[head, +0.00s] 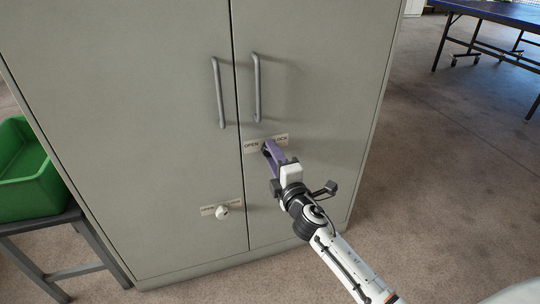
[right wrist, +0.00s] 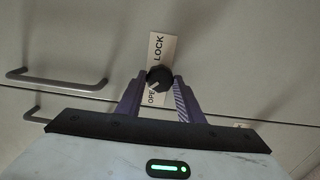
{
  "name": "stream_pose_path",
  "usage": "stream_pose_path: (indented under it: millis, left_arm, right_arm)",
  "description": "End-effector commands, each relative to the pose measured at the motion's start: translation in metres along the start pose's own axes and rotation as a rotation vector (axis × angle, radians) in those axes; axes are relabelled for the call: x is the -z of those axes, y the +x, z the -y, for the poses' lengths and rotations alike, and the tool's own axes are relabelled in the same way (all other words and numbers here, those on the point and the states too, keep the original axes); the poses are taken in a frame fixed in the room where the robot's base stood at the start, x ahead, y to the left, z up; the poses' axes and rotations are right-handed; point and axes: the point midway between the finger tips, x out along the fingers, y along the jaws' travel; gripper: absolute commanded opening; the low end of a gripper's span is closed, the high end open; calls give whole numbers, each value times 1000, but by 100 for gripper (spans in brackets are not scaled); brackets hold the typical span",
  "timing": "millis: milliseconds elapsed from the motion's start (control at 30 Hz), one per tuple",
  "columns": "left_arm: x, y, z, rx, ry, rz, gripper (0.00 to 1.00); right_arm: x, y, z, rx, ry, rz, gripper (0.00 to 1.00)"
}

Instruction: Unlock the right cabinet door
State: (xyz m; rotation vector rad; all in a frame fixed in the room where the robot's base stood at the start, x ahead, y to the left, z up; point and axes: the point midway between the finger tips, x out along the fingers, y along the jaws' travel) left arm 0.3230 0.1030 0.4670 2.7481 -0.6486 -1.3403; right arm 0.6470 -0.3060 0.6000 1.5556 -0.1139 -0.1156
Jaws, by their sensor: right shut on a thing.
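The grey cabinet's right door (head: 300,95) is closed. It carries a label plate (head: 250,146) reading OPEN and LOCK, also seen in the right wrist view (right wrist: 158,45). A dark round knob (right wrist: 159,76) sits on that plate, and a pale mark on it points down-left, toward the OPEN side. My right gripper (head: 269,150) is at the plate; in the right wrist view its purple fingers (right wrist: 159,84) are shut on the knob, one on each side. In the head view the gripper mostly hides the knob. My left gripper is not in view.
The closed left door (head: 150,110) has a lower plate with a pale knob (head: 222,212). Two vertical handles (head: 218,95) (head: 257,90) stand out above my gripper. A green bin (head: 30,185) rests on a stand at left. A blue table (head: 500,12) is back right; floor between is clear.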

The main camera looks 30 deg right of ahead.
Motion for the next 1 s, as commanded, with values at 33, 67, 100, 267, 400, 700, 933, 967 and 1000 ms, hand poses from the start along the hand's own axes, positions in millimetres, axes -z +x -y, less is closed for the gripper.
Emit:
stream_pose_path:
  millis: [33, 67, 100, 267, 400, 700, 933, 967, 1000]
  left_arm:
    - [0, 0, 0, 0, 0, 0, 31]
    - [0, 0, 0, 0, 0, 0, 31]
    - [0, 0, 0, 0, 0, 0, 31]
    - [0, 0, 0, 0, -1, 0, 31]
    - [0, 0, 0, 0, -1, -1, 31]
    - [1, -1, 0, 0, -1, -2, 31]
    - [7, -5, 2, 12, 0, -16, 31]
    - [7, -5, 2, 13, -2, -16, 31]
    - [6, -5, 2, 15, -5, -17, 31]
  right_arm:
    - [1, 0, 0, -2, -6, -3, 0]
    - [1, 0, 0, -2, -6, -3, 0]
    - [1, 0, 0, -2, -6, -3, 0]
    - [1, 0, 0, -2, -7, -3, 39]
    - [1, 0, 0, -1, -5, -2, 53]
    - [0, -4, 0, 1, -3, -1, 53]
    - [1, -40, 0, 3, -2, -2, 53]
    - [1, -47, 0, 3, -2, -2, 53]
    - [0, -55, 0, 3, -3, -1, 53]
